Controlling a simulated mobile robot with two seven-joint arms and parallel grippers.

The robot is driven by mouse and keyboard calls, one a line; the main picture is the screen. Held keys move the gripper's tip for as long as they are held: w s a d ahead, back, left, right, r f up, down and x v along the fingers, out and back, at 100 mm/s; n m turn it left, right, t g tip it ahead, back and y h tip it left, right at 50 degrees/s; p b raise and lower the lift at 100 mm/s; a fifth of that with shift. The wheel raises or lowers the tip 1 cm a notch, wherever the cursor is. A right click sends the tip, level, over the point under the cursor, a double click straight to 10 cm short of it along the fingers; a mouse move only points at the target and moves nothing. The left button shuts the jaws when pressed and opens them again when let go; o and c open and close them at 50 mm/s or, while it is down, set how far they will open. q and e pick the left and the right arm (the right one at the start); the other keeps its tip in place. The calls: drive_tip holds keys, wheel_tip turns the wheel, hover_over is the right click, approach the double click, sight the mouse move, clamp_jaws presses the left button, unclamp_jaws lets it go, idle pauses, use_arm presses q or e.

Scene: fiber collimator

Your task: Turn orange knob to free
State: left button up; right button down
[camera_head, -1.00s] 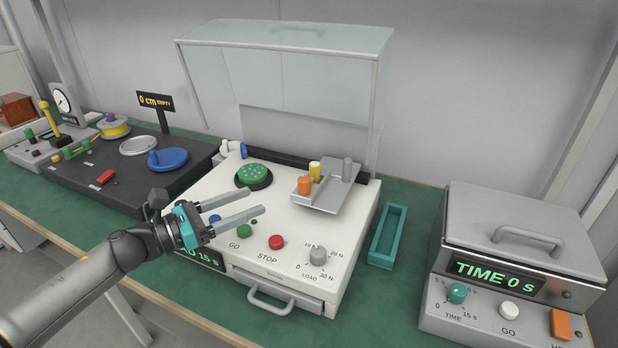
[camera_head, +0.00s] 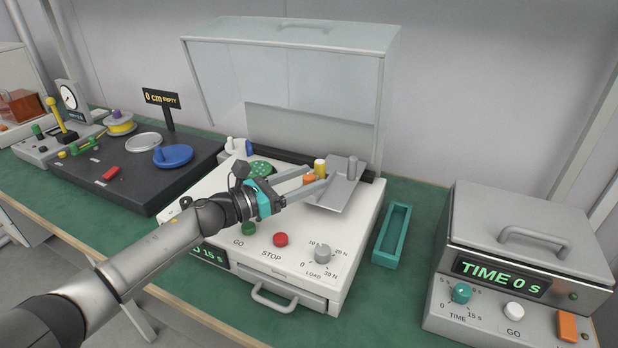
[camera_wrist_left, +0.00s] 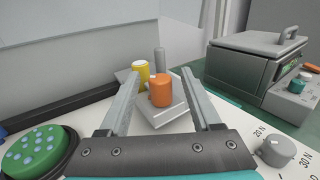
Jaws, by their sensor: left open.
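The orange knob (camera_wrist_left: 161,90) stands upright on a grey metal plate (camera_wrist_left: 166,115), beside a yellow knob (camera_wrist_left: 141,70) and a grey post (camera_wrist_left: 160,58). In the head view the orange knob (camera_head: 309,179) is partly hidden by my left gripper (camera_head: 317,178). My left gripper is open, and its two fingers (camera_wrist_left: 160,92) reach forward on either side of the orange knob in the wrist view. I cannot tell whether either finger touches it. My right gripper is not in view.
The white machine carries a green disc (camera_wrist_left: 38,150), a red STOP button (camera_head: 281,239) and a grey LOAD knob (camera_head: 323,253). A raised clear cover (camera_head: 285,75) stands behind. A teal tray (camera_head: 391,236) and a grey timer box (camera_head: 525,240) lie to the right.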

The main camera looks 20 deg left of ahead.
use_arm(q)
drive_tip(key=shift+w+d, duration=0.3)
drive_tip(key=shift+w, duration=0.05)
clamp_jaws()
idle(0.4)
